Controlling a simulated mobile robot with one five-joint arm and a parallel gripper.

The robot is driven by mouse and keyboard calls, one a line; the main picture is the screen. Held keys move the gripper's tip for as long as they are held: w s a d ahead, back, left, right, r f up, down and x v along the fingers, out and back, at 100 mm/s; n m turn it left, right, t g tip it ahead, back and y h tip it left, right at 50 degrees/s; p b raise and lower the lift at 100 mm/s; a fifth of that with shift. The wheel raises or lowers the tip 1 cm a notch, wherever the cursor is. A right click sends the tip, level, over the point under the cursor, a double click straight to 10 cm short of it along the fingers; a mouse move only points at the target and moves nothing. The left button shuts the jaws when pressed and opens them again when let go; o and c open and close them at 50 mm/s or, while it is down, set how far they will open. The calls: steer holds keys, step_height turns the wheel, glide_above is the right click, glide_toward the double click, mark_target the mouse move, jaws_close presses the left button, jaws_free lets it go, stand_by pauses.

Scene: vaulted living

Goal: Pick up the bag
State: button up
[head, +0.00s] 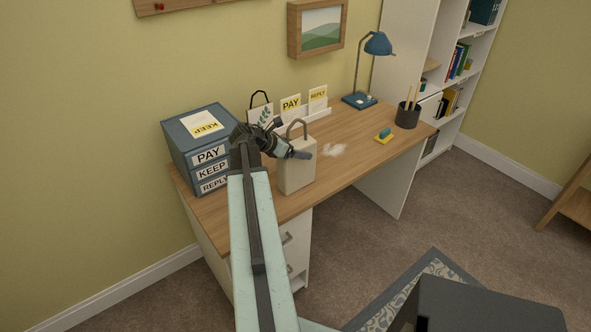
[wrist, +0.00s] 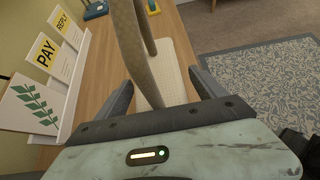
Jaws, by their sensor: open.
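A cream bag (head: 297,176) with an upright looped handle stands on the wooden desk (head: 345,150). In the wrist view its woven body (wrist: 170,72) lies beyond my fingers, and its tan handle (wrist: 137,50) rises between them. My gripper (head: 293,150) is at the bag's upper left side in the head view and hides part of it. In the wrist view my gripper (wrist: 163,82) is open, with one finger on each side of the handle. I cannot tell whether either finger touches it.
A blue stack of labelled boxes (head: 195,145) stands left of my arm. Behind the bag are a leaf-print piece (head: 258,114) and a rack of PAY and REPLY cards (head: 316,113). A blue lamp (head: 360,100), pen cup (head: 408,115) and sponge (head: 384,135) stand farther right.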

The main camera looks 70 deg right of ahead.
jaws_close()
steer(key=shift+r, duration=0.1)
